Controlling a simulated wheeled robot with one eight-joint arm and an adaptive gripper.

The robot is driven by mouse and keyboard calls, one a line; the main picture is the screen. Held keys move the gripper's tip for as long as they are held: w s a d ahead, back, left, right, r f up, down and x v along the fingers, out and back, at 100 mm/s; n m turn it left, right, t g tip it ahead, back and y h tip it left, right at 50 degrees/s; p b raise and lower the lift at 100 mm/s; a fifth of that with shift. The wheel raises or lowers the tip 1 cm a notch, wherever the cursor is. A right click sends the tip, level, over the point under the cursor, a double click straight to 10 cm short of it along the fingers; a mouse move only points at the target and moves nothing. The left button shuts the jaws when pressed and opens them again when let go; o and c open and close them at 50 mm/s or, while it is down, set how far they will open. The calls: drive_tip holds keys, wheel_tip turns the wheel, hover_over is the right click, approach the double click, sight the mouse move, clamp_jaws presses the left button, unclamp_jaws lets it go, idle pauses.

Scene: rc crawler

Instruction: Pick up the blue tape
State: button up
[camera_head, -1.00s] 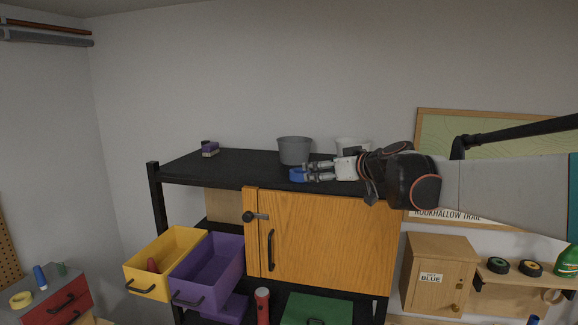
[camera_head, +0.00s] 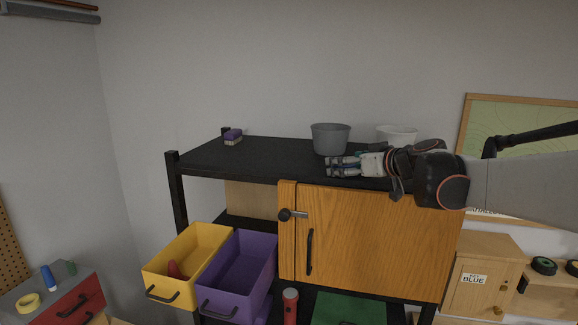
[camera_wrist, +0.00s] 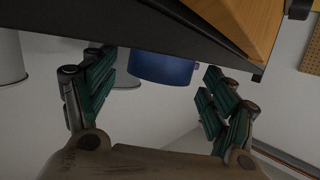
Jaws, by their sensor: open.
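The blue tape (camera_wrist: 163,69) shows in the wrist view as a short blue cylinder against the black shelf edge. It lies between the two spread fingers of my gripper (camera_wrist: 156,72), with a gap on the right; contact on either side does not show. In the head view my gripper (camera_head: 330,167) is over the front part of the black shelf top (camera_head: 260,160), reaching in from the right. The tape cannot be made out there, probably hidden by the fingers. My gripper is open.
A grey bucket (camera_head: 330,139) stands just behind my gripper, with a white bucket (camera_head: 398,134) to its right. Yellow (camera_head: 165,270) and purple (camera_head: 215,295) drawers stick out below.

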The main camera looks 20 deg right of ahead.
drive_tip(key=shift+s+d+r, duration=0.15)
drive_tip(key=shift+s, duration=0.2)
drive_tip(key=shift+w, duration=0.25)
drive_tip(key=c, duration=1.2)
drive_tip(key=shift+o, duration=0.2)
drive_tip(key=shift+s, duration=0.15)
